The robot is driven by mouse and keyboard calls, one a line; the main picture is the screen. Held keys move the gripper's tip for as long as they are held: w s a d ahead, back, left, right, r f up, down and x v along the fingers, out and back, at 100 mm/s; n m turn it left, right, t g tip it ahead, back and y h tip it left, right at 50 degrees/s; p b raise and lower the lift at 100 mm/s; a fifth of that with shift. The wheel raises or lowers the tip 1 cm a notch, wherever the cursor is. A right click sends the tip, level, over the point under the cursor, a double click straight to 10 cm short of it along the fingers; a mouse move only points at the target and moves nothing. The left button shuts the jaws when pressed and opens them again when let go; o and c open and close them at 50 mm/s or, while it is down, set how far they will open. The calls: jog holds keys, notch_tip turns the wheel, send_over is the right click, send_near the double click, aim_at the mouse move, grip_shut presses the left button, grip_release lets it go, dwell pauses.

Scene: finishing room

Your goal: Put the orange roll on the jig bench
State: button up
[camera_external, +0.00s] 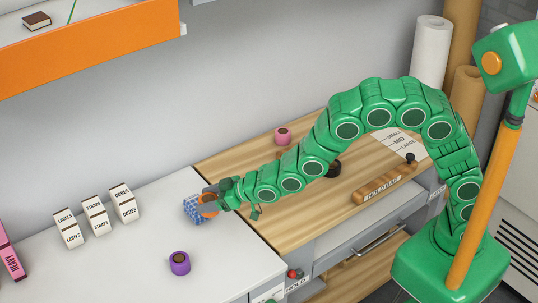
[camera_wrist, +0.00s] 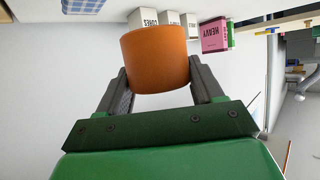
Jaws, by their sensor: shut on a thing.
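My gripper (camera_external: 208,205) reaches left over the edge where the white counter (camera_external: 120,265) meets the wooden-topped bench (camera_external: 235,160). It is shut on the orange roll (camera_external: 209,198). In the wrist view, the roll (camera_wrist: 155,60) is held between the two grey fingers of my gripper (camera_wrist: 160,85). No bench label naming the jig bench is readable.
A purple roll (camera_external: 179,263) stands on the white counter, with several labelled white boxes (camera_external: 95,217) behind it.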

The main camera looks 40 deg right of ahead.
jog(key=w+d+m+t+h, duration=0.1)
jog(key=w+d, duration=0.4)
jog(key=d, duration=0.5)
jog(key=w+d+m+t+h, duration=0.15)
jog(key=w+d, duration=0.35)
jog(key=d, duration=0.5)
jog(key=w+d+m+h, duration=0.15)
jog(key=w+d, duration=0.35)
jog(key=d, duration=0.5)
jog(key=s+d+m+t+h, duration=0.1)
jog(key=d+m+h, duration=0.3)
jog(key=d, duration=2.7)
send_over(308, 130)
jog(key=f, duration=0.8)
jog(key=shift+s+d+f, duration=0.1)
jog(key=shift+s+f, duration=0.2)
jog(key=shift+s, duration=0.1)
jog(key=shift+w+f, duration=0.35)
jog(key=shift+f, duration=1.7)
